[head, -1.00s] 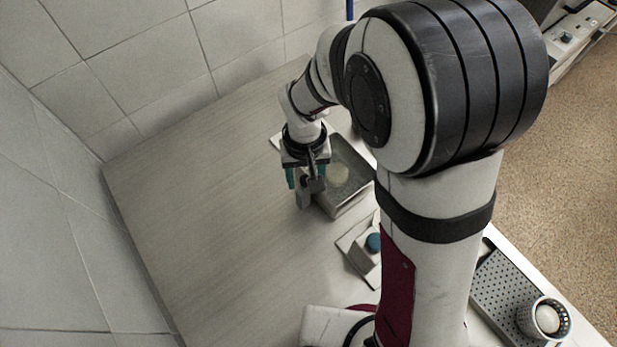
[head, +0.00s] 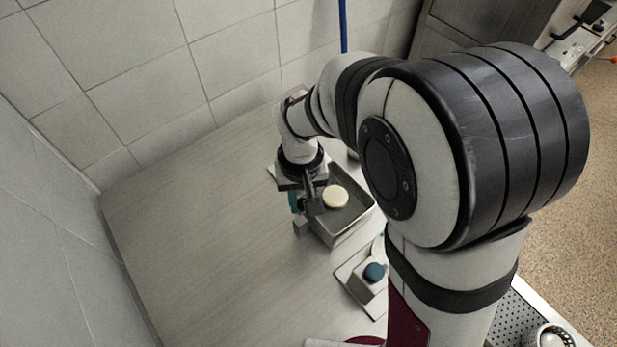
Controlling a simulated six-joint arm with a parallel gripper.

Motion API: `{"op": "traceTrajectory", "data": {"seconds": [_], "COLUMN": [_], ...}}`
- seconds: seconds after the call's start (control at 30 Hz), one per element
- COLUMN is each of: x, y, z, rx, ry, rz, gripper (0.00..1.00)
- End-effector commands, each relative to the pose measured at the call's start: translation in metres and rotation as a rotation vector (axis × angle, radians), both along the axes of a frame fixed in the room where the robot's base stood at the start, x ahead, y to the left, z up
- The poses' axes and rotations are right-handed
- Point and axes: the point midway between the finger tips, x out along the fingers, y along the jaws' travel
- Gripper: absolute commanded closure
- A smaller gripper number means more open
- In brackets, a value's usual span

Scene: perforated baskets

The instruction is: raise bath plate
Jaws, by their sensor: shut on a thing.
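A grey rectangular bath (head: 345,236) stands on the table, partly behind my arm. A pale cream disc (head: 335,197) shows clearly inside its outline, on a grey surface that I take for the bath plate (head: 347,215). My gripper (head: 304,204) is at the bath's left side, pointing down, with a teal finger showing. It is shut on a dark piece (head: 314,207) by the bath's left rim, seemingly the plate's handle; the grip itself is partly hidden. I cannot tell how high the plate is above the bath's floor.
A small grey block (head: 300,228) stands by the bath's left corner. A pale tray with a blue round piece (head: 374,272) lies in front. A perforated plate (head: 510,312) and a round cup (head: 550,337) are at lower right. The table's left is clear; tiled walls bound it.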

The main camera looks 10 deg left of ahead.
Motion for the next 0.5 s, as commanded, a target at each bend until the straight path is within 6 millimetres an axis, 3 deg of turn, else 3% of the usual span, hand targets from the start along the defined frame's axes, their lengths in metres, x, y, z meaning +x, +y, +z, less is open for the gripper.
{"op": "traceTrajectory", "data": {"seconds": [0.5], "x": [0.003], "y": [0.002], "z": [0.017], "rx": [0.005], "ry": [-0.01], "rz": [0.001], "gripper": [1.0]}}
